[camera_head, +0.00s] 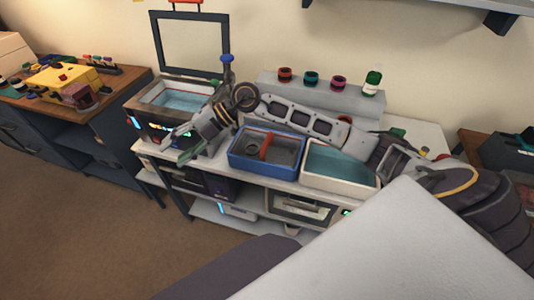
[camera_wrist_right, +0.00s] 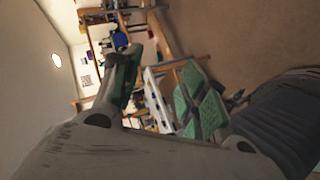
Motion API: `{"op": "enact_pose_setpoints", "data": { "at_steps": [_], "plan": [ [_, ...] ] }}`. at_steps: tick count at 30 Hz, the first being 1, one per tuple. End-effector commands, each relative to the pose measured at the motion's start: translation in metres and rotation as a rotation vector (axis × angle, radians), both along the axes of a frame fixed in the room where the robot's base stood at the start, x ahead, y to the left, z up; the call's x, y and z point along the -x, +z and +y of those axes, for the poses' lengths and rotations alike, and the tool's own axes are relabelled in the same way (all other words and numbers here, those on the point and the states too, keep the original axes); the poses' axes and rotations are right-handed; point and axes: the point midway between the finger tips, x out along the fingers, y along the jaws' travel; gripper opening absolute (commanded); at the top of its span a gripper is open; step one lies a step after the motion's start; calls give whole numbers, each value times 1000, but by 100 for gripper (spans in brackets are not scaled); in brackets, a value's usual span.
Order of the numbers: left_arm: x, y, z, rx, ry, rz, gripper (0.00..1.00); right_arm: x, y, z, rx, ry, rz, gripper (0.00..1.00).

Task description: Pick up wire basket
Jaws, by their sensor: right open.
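A dark grey basket-like thing with a red bar (camera_head: 267,146) across it sits inside a blue tub (camera_head: 240,168) on the white bench; I cannot clearly make out wire mesh. My right arm reaches in from the right, behind and above the tubs. My right gripper (camera_head: 178,144) is open and empty, left of the blue tub, at the bench's left front, in front of a tank with an open lid. In the right wrist view its green-padded fingers (camera_wrist_right: 162,92) are spread apart with nothing between them. My left gripper is not in view.
A cream tub (camera_head: 340,187) with teal inside stands right of the blue tub. The tank (camera_head: 160,108) holds blue liquid. A grey riser (camera_head: 312,94) behind carries several coloured rings and a green bottle (camera_head: 372,80). A wooden-topped cabinet (camera_head: 100,105) stands left.

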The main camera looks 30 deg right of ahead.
Motion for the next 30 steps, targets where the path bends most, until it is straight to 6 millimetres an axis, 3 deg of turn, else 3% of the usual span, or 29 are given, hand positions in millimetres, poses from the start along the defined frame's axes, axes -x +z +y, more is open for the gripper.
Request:
{"op": "enact_pose_setpoints", "data": {
  "at_steps": [6, 13, 24, 30],
  "plan": [
    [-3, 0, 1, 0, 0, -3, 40, -11, -30, -53, 276, -3, 50, 43],
    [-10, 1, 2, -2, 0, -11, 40, -23, -48, -126, 563, -63, 127, 43],
    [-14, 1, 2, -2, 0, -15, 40, -32, -39, -257, 978, -264, 283, 43],
    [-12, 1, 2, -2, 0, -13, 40, -30, -30, -292, 1081, -335, 334, 43]
  ]
}}
